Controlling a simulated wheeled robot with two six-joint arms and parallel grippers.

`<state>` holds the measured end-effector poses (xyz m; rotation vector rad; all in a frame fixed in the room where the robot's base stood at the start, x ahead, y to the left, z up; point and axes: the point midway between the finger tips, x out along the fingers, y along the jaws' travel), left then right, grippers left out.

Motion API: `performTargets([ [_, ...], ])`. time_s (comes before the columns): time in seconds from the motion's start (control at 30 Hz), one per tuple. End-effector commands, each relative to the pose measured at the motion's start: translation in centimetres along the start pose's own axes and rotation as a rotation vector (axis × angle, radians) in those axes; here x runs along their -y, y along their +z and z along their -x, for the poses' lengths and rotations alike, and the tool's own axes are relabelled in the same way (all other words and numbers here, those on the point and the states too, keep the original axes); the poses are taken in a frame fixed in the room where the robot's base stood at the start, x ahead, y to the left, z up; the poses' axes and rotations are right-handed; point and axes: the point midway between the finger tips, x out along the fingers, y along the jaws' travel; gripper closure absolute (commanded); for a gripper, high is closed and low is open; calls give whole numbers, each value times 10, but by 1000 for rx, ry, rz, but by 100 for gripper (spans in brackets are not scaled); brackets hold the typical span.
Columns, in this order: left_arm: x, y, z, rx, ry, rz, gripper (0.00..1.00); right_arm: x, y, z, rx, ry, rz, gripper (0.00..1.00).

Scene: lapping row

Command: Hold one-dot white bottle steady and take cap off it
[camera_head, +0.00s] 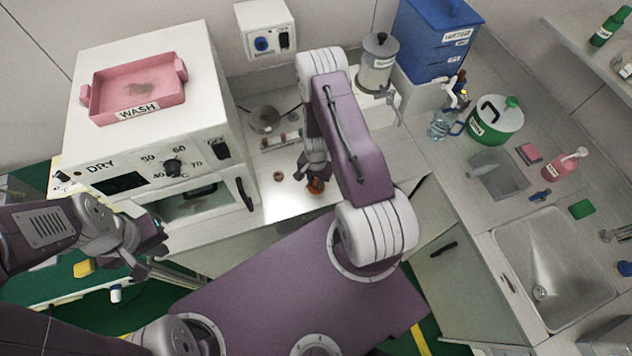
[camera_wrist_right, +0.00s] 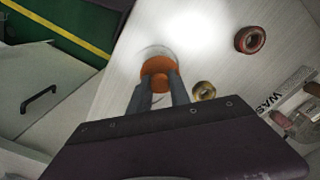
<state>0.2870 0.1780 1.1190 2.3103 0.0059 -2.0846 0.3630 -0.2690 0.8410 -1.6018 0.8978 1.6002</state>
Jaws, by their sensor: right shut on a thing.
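My right gripper (camera_head: 314,180) is over the lit bench; the right wrist view shows its fingers (camera_wrist_right: 158,90) shut on a round orange thing (camera_wrist_right: 157,72). A pale, see-through rim shows around the orange thing, which also appears in the head view (camera_head: 315,187). I cannot tell whether it is a cap or a whole container, and I see no dot. A small white bottle-like thing with a blue top (camera_head: 116,293) stands at the lower left; its markings are too small to read. My left gripper (camera_head: 165,262) is at the left, its fingers unclear, apart from the orange thing.
A red-brown ring (camera_wrist_right: 250,40) and a brass-coloured ring (camera_wrist_right: 204,91) lie near the right gripper. The DRY oven (camera_head: 150,150) carries a pink WASH tray (camera_head: 135,85). A yellow block (camera_head: 84,268) is at the left. A sink (camera_head: 545,265) is at the right.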

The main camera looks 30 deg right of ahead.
Motion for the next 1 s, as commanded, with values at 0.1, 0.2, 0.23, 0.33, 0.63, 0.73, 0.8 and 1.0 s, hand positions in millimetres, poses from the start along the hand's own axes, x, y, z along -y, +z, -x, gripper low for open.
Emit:
performTargets([
  [0.1, 0, 0, -5, 0, 0, 0, 100, 0, 0, -4, 0, 0, 0, 100],
  [0.2, 0, 0, -3, 0, 0, 0, 100, 0, 0, -3, 0, 0, 0, 55],
  [0.23, 0, 0, -3, 0, 0, 0, 100, 0, 0, -3, 0, 0, 0, 55],
  [0.33, 0, 0, -3, 0, 0, 0, 100, 0, 0, -3, 1, 0, 0, 55],
  [0.63, 0, -1, 8, 0, 0, 0, 100, 0, 0, 10, 0, 0, 0, 55],
  [0.73, 0, -3, 25, 0, 0, 0, 100, 0, 0, 32, 0, -1, 0, 55],
  [0.8, -1, -4, 40, 0, 0, 0, 100, 0, 0, 51, 1, -1, 1, 55],
  [1.0, -1, -3, 33, 0, 0, 0, 100, 1, -1, 88, -4, -3, 0, 55],
])
